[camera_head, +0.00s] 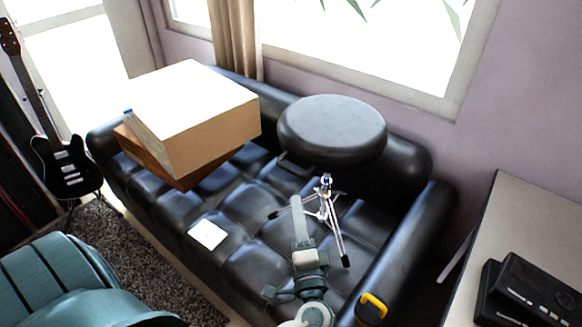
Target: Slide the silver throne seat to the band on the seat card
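A small white card (207,234) lies on the cushions to the left, with no band that I can make out. My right gripper is not in view.
The black tufted sofa (262,215) fills the middle. Cardboard boxes (195,115) are stacked on its left part. A yellow and black object (372,306) is at the front right. A table (480,235) with black devices (525,290) stands right; a guitar (65,165) stands left.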

